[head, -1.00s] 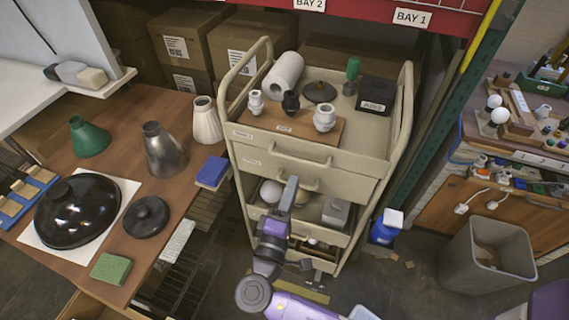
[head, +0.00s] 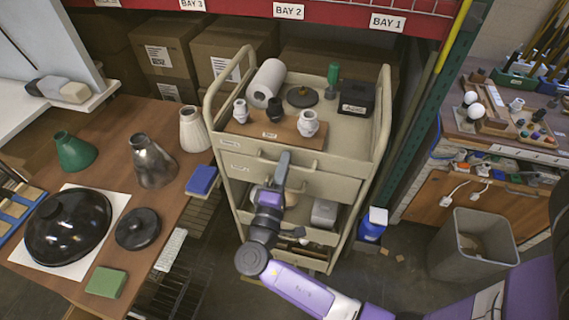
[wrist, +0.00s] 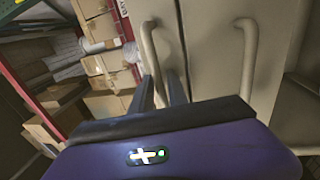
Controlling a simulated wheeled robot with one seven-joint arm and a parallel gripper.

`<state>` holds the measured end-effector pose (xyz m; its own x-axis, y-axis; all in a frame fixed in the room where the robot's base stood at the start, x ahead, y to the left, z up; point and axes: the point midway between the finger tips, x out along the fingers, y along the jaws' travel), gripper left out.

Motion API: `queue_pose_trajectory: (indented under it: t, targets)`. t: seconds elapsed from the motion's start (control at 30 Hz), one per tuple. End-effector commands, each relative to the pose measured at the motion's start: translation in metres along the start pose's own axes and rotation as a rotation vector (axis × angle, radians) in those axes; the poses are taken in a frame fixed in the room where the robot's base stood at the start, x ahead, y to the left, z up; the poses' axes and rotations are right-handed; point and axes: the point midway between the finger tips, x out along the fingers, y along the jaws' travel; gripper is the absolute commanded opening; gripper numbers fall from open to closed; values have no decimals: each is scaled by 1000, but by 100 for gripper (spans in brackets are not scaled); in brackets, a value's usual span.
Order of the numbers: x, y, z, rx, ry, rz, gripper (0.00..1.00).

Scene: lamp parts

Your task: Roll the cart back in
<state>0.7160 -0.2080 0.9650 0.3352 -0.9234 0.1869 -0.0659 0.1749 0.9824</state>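The cart (head: 228,182) is beige, with a top tray, drawers and looped side rails, and stands upright beside the wooden bench. Its upper drawer handle (head: 290,166) is a beige bar. My gripper (head: 284,158) is right at that handle, in front of the cart. In the wrist view, the handle (wrist: 152,50) runs down to the two dark fingers of my gripper (wrist: 162,85), which stand slightly apart. Whether they press on it is unclear. A second handle (wrist: 249,55) is to the right there, clear of the fingers.
On the cart are a white roll (head: 265,82), lamp sockets on a wooden board (head: 262,129) and a black box (head: 357,97). Shelf boxes (head: 214,50) stand behind.

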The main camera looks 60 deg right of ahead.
Motion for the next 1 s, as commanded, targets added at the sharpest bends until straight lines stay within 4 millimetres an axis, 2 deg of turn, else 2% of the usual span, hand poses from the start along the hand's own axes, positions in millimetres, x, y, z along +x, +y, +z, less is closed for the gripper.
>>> queue_pose_trajectory:
  t: [0.07,0.17,0.2,1.0]
  targets:
    - [0,0,0,0,0,0,20]
    - [0,0,0,0,0,0,2]
    - [0,0,0,0,0,0,0]
    - [-1,-1,0,-1,0,-1,0]
